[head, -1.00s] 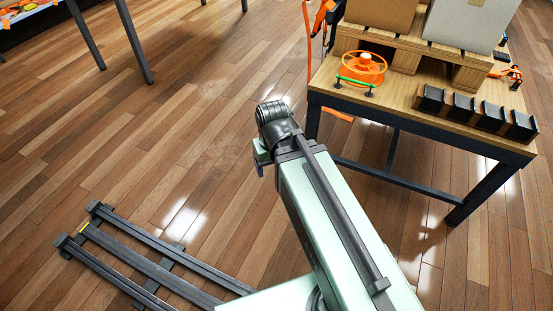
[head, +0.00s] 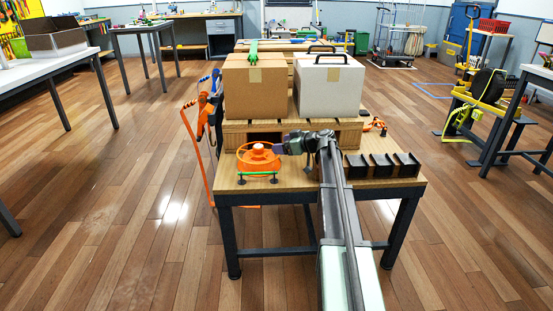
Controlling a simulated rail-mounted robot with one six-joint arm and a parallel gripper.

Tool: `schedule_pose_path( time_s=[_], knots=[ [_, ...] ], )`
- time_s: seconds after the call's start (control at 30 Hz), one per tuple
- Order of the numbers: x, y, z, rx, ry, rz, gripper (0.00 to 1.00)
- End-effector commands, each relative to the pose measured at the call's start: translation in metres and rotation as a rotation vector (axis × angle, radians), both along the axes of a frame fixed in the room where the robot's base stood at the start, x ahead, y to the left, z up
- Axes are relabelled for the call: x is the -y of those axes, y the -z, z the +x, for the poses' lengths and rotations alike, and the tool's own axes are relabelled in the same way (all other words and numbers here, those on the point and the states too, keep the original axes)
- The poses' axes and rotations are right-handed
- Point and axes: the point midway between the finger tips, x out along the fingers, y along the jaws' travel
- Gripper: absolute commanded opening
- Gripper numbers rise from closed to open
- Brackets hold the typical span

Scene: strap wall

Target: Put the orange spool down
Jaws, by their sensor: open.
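The orange spool (head: 259,163) sits on the near left part of the wooden table (head: 290,181), in front of the pallet. It looks like an open-rimmed wheel with a raised hub. A small stand with a green bar is in front of it. My gripper (head: 282,148) is at the spool's right side, near its rim. It is open, but its fingers are small and dark here, and I cannot tell whether they touch the spool.
A cardboard box (head: 253,87) and a white box (head: 328,87) stand on a wooden pallet (head: 345,133) behind the spool. A black slotted holder (head: 382,165) is on the table's right. Orange straps (head: 198,130) hang at the left.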

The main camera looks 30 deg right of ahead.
Motion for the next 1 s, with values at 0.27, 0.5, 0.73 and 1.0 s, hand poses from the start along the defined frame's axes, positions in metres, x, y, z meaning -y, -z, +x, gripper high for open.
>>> schedule_pose_path(
  time_s=[0.27, 0.5, 0.73, 1.0],
  knots=[
    [-0.014, 0.013, 0.023, 0.002, -0.004, -0.001, 0.76],
    [-0.029, 0.020, 0.046, -0.001, -0.002, -0.001, 0.76],
    [-0.039, 0.035, 0.069, -0.002, -0.005, -0.001, 0.76],
    [-0.052, 0.040, 0.088, -0.002, -0.003, -0.001, 0.76]
  ],
)
